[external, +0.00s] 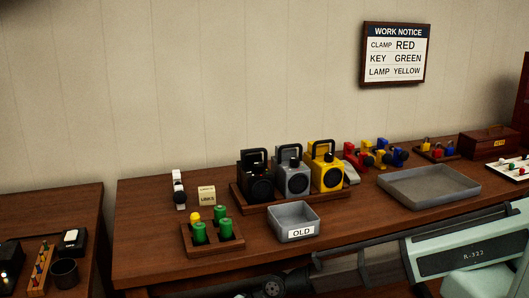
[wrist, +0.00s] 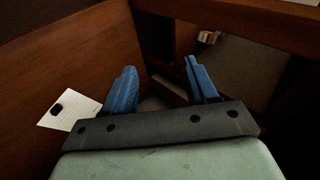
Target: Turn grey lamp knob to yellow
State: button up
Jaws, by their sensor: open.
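The grey lamp (external: 291,181) stands between a black lamp (external: 256,180) and a yellow lamp (external: 326,172) on a wooden base in the external view. A small knob (external: 295,162) shows on the grey lamp's upper part, but its setting is too small to read. My gripper (wrist: 162,82) shows in the wrist view with its two blue fingers apart and nothing between them. In the external view my arm lies low along the table's front edge, below and apart from the lamps; the fingertips are not visible there. No lamp shows in the wrist view.
A wall notice (external: 396,54) reads CLAMP RED, KEY GREEN, LAMP YELLOW.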

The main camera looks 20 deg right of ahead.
jog(key=s+a+r+n+g+y, duration=0.1)
jog(key=s+a+r+g, duration=0.1)
jog(key=s+a+r, duration=0.5)
jog(key=s+a+r+g+y, duration=0.15)
jog(key=s+a+r, duration=0.25)
jog(key=a+r, duration=0.45)
notch_tip(320, 180, up, 39)
jog(key=m+t+h, duration=0.2)
jog(key=m+h, duration=0.1)
jog(key=h, duration=0.8)
send_over(295, 158)
jog(key=shift+g, duration=0.35)
notch_tip(295, 158, down, 13)
jog(key=shift+f, duration=0.15)
